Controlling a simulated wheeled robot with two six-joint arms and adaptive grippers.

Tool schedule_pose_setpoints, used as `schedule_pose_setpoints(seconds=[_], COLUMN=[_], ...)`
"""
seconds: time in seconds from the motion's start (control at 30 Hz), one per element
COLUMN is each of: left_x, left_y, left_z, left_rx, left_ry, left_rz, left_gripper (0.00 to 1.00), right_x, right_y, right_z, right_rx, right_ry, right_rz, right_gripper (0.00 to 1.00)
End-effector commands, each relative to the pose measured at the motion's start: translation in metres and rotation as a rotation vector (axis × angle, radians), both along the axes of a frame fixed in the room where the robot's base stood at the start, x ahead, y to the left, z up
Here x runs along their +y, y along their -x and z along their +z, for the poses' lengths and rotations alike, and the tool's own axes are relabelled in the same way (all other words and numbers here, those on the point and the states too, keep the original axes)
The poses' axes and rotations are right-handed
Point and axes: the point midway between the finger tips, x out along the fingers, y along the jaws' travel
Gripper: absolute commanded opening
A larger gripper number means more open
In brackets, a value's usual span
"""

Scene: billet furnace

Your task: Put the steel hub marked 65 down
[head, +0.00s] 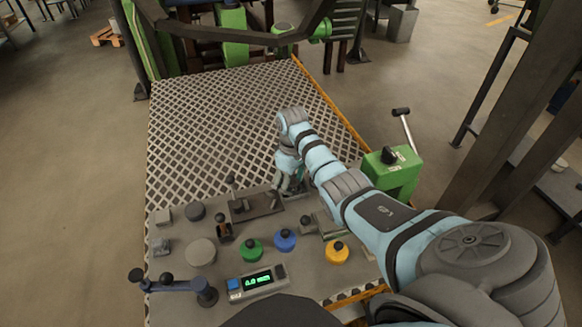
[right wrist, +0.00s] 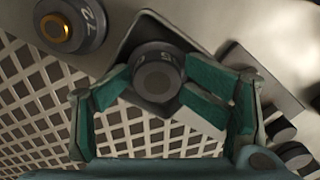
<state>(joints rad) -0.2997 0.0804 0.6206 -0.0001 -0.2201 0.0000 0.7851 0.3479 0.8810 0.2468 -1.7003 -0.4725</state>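My right gripper (right wrist: 157,88) has its teal fingers on both sides of a dark round steel hub (right wrist: 153,74), and its pads appear to touch it. The hub's top carries a marking that looks like an upside-down 65. Behind it is a pale, dark-edged plate; I cannot tell whether the hub touches it. In the head view the right gripper (head: 290,183) points down over the far edge of the grey work surface, beside the mesh; the hub cannot be made out there. My left gripper is not in view.
Another hub marked 72 (right wrist: 72,25) stands nearby. The grey surface holds a green weight (head: 250,250), a blue one (head: 285,239), a yellow one (head: 335,252), a digital display (head: 258,281) and a grey disc (head: 200,252). A green box (head: 391,180) stands right; the mesh (head: 210,125) beyond is clear.

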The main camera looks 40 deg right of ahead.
Motion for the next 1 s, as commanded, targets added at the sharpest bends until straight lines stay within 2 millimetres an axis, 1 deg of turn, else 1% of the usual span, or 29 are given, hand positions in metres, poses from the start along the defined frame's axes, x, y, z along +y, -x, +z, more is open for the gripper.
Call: schedule_pose_setpoints(seconds=[0.03,0.57,0.67,0.77,0.83,0.9,1.0], left_x=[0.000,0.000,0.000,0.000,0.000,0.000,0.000], left_y=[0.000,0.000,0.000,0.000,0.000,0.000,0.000], left_z=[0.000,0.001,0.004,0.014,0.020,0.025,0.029], left_rx=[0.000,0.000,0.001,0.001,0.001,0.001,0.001], left_ry=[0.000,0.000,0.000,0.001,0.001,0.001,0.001], left_rz=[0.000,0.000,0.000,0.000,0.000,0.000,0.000], left_gripper=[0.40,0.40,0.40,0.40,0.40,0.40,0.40], right_x=[-0.001,-0.001,-0.001,-0.001,-0.001,-0.001,-0.001], right_y=[0.002,-0.001,-0.002,-0.003,-0.003,-0.003,-0.003], right_z=[-0.002,0.003,0.016,0.044,0.066,0.087,0.112], right_rx=[0.007,-0.002,-0.005,-0.009,-0.009,-0.009,-0.009], right_ry=[0.002,0.004,0.005,0.005,0.005,0.004,0.004], right_rz=[-0.001,0.000,0.000,0.001,0.002,0.001,0.000], right_gripper=[0.53,0.53,0.53,0.53,0.53,0.53,0.53])
